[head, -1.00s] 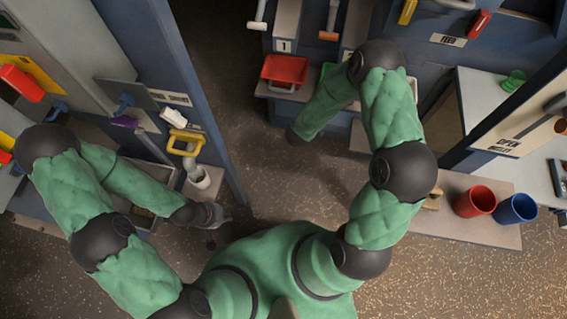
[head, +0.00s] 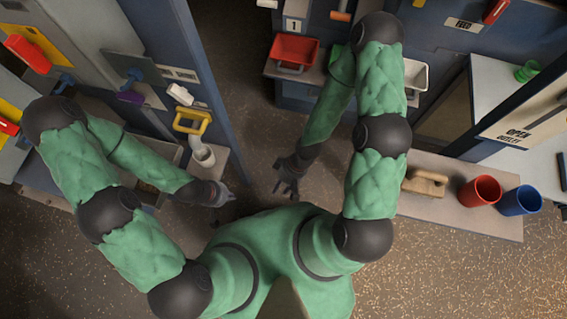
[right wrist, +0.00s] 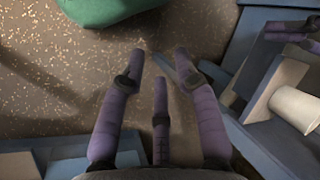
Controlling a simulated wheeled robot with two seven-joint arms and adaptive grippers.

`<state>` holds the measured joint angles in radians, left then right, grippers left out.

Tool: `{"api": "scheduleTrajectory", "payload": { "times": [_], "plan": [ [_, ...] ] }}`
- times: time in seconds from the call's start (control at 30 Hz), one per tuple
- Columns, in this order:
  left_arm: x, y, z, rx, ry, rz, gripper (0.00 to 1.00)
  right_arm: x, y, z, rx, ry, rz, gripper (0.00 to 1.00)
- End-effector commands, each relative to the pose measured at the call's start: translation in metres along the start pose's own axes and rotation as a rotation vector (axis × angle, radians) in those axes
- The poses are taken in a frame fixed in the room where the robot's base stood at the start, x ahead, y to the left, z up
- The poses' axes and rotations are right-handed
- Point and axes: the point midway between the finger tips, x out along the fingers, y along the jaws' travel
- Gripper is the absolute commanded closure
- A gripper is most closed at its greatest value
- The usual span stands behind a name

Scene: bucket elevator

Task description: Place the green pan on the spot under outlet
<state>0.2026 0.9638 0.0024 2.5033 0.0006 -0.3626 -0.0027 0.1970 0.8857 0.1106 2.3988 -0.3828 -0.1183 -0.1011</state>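A dark green patch that looks like the green pan (head: 342,66) shows beside the red pan on the shelf at the top. My right arm hides most of it. A white spout (head: 201,154) points down over a small ledge (head: 209,172) at the left, below a yellow handle. I cannot tell whether this is the outlet or see a marked spot. My right gripper (head: 284,187) is empty over the floor; its fingers stand apart in the right wrist view (right wrist: 160,75). My left gripper (head: 227,194) is near the ledge, fingers apart and empty.
A red pan (head: 294,52) and a white pan (head: 414,76) stand on the top shelf. A red cup (head: 479,191), a blue cup (head: 519,201) and a tan block (head: 426,183) are on the right counter. A blue post (head: 200,70) stands between left cabinet and floor. The middle floor is clear.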

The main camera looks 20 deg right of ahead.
Motion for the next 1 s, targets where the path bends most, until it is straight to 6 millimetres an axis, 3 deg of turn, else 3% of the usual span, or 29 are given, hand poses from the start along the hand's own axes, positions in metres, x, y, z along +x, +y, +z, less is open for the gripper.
{"api": "scheduleTrajectory", "payload": {
  "times": [0.1, 0.3, 1.0],
  "plan": [
    [0.000, 0.000, 0.000, 0.000, 0.000, 0.000, 1.00, 0.002, 0.005, -0.009, 0.236, 0.080, 0.028, 0.68],
    [0.000, 0.000, 0.000, 0.000, 0.000, 0.000, 1.00, 0.001, 0.018, -0.014, 0.452, 0.156, 0.078, 0.68],
    [0.000, 0.000, 0.000, 0.000, 0.000, 0.000, 1.00, 0.000, 0.021, -0.014, 0.480, 0.165, 0.086, 0.68]
  ]
}}
